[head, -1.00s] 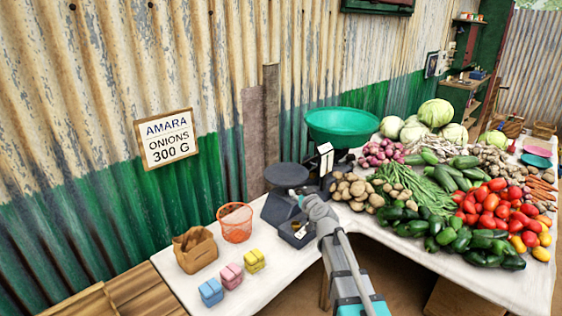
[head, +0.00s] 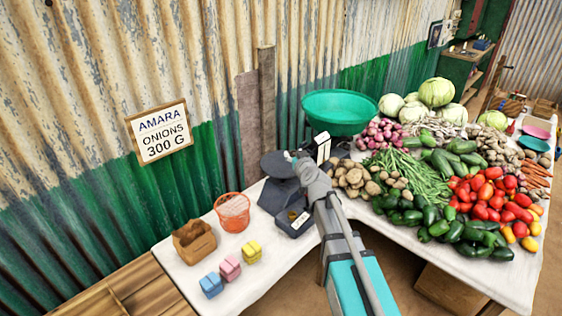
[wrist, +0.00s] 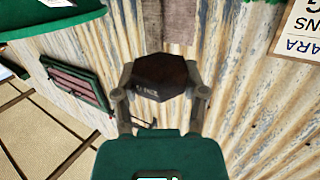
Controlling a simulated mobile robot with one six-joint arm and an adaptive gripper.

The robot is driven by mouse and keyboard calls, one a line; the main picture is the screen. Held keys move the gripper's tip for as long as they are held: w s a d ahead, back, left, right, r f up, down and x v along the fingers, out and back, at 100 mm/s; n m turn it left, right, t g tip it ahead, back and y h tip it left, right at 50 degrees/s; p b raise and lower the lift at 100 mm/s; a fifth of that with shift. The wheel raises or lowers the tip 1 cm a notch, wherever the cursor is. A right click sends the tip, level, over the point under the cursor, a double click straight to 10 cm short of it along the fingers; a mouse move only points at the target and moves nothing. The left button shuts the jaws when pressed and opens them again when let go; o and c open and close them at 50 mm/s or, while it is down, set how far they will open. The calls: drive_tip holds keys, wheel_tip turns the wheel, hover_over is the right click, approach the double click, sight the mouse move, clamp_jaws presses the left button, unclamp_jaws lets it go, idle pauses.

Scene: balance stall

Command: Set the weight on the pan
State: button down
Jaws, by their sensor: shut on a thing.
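My gripper (head: 291,157) is shut on a dark, faceted weight (wrist: 160,74), held between both fingers in the wrist view. The basin's edge also shows at the top left of the wrist view (wrist: 55,18).
A dark box (head: 288,222) sits before the balance. Potatoes (head: 353,178) and other vegetables crowd the right. A sign (head: 161,132) hangs on the corrugated wall.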

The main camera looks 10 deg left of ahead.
sight(288, 165)
drive_tip(key=shift+w+a+f, duration=0.1)
drive_tip(key=shift+a, duration=0.05)
drive_tip(key=shift+w+a+f, duration=0.1)
drive_tip(key=shift+w, duration=0.15)
drive_tip(key=w+f+b, duration=0.2)
drive_tip(key=w, duration=0.1)
drive_tip(key=w+a+f+b, duration=0.1)
drive_tip(key=w+f+b, duration=0.2)
drive_tip(key=w, duration=0.1)
drive_tip(key=w+a+f+b, duration=0.1)
drive_tip(key=w+f+b, duration=0.1)
drive_tip(key=w+b, duration=0.1)
drive_tip(key=shift+w+f, duration=0.35)
drive_tip(key=shift+w, duration=0.3)
drive_tip(key=shift+w+a+f+b, duration=0.1)
drive_tip(key=shift+w+f+b, duration=0.35)
drive_tip(key=shift+f+b, duration=0.1)
drive_tip(key=shift+w+a+f+b, duration=0.1)
drive_tip(key=shift+w+f+b, duration=0.4)
drive_tip(key=shift+f+b, duration=0.2)
drive_tip(key=shift+s+f+b, duration=0.1)
drive_tip(key=shift+f+b, duration=1.15)
drive_tip(key=shift+b, duration=0.05)
